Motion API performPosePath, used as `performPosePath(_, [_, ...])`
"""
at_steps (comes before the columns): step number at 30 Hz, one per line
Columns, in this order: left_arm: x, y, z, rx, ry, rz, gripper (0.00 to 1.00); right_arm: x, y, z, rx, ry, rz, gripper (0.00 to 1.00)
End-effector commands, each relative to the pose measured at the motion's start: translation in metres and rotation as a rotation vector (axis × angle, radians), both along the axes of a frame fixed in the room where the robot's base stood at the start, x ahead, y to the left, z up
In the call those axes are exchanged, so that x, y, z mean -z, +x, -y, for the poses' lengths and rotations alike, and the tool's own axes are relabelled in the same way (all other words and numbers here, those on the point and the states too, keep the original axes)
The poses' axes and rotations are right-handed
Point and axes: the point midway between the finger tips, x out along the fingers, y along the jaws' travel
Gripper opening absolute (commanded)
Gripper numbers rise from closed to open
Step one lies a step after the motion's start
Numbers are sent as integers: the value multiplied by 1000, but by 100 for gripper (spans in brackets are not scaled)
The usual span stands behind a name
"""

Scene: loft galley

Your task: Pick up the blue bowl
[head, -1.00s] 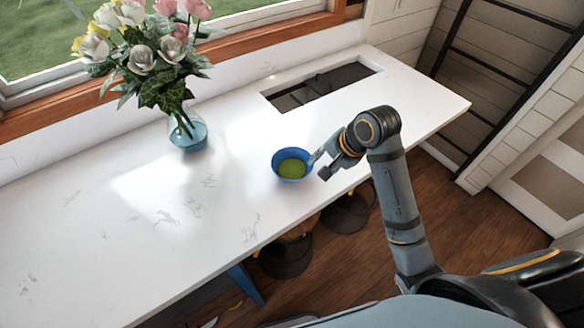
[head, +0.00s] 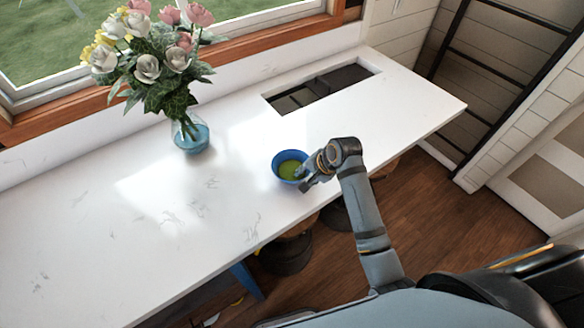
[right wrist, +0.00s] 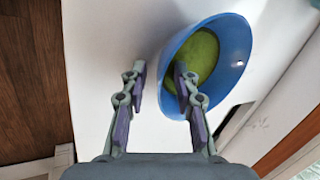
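The blue bowl (head: 276,168) stands upright on the white counter, with something green inside. It also shows in the right wrist view (right wrist: 236,52). My right gripper (head: 304,180) is at the bowl's near right rim. In the right wrist view, my right gripper (right wrist: 160,75) is open, with a gap between its fingers. One finger is outside the bowl and the other is over its inside, so the near rim lies between them. I cannot tell whether either finger touches the bowl. My left gripper is not in view.
The white counter (head: 130,215) is clear around the bowl. A glass vase (head: 190,138) of flowers stands at the back left. A rectangular cut-out (head: 320,88) lies behind the bowl. Stools (head: 285,252) stand below the front edge.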

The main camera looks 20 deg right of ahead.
Motion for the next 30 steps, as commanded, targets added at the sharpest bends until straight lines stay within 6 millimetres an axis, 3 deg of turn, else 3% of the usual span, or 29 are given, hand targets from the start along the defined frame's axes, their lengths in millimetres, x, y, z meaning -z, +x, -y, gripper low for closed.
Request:
performPosePath(6, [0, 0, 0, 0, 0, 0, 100, 2, 1, 0, 0, -1, 2, 30])
performPosePath(13, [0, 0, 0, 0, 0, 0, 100, 2, 1, 0, 0, 0, 1, 0])
performPosePath(30, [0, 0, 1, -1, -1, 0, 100, 0, 2, -1, 0, 0, 4, 0])
